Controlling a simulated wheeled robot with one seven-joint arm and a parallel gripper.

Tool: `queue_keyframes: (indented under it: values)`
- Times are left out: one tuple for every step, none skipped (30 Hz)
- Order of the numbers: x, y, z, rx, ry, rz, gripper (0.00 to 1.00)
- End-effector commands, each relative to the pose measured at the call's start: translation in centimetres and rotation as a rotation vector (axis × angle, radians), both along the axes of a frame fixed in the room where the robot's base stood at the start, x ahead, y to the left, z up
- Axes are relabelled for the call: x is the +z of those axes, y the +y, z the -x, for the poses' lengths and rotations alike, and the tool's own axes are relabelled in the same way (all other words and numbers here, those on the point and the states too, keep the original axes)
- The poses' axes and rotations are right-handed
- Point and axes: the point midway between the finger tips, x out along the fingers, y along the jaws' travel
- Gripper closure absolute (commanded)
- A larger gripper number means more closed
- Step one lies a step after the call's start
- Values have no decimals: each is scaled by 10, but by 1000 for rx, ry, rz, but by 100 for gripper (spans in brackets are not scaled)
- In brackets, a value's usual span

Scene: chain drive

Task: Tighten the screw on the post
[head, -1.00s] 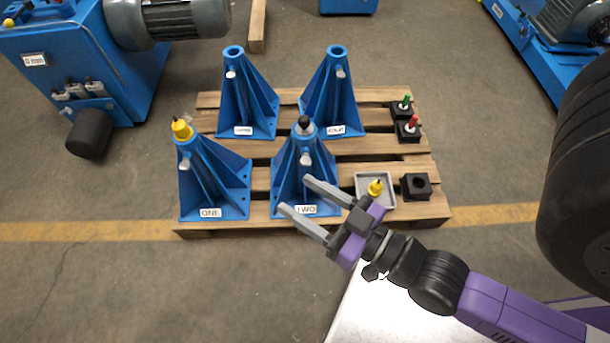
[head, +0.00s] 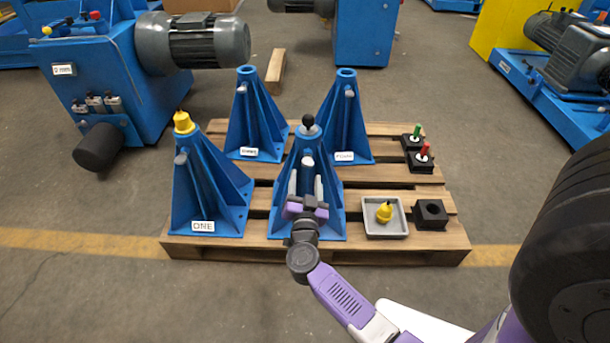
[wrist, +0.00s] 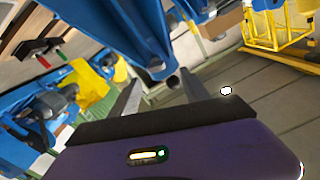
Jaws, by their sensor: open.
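Several blue posts stand on a wooden pallet (head: 255,250). The front middle post (head: 283,196) has a black ball-topped piece (head: 308,122) in its top. A light grey round-headed screw (head: 307,162) sticks out of its front face below the top. My gripper (head: 305,178) is open in front of this post, fingers pointing up toward the screw, one on each side in the picture. In the wrist view, my gripper's fingers (wrist: 158,85) are apart, with a dark round end (wrist: 173,82) near the right finger; I cannot tell whether they touch it.
Post ONE (head: 205,190) has a yellow cap (head: 183,122). Posts THREE (head: 252,125) and FOUR (head: 345,125) stand behind. A grey tray (head: 370,229) holds a yellow piece (head: 384,211). A black holed block (head: 430,214) and red (head: 424,150) and green (head: 417,130) pegs stand at right.

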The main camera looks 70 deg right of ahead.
Motion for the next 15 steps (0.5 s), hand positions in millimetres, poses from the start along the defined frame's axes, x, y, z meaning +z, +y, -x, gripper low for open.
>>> queue_keyframes:
  values:
    - [-1,-2,3,-16,23,-1,45]
    - [-1,-2,4,-22,38,4,45]
    - [-1,-3,5,-25,53,13,45]
    - [-1,-4,5,-27,63,18,45]
    - [-1,-5,5,-27,69,20,45]
    - [-2,-7,4,-27,73,23,45]
    - [-2,-10,3,-27,74,23,45]
    - [-2,-13,1,-28,73,24,45]
    - [-3,-17,-1,-27,71,24,45]
    - [-3,-21,-3,-26,71,22,45]
    - [-3,-26,-4,-27,70,23,45]
    - [-3,-32,-7,-27,70,24,45]
    - [-3,-37,-9,-27,70,24,45]
    - [-3,-41,-11,-28,70,24,45]
    - [-3,-47,-13,-26,69,24,45]
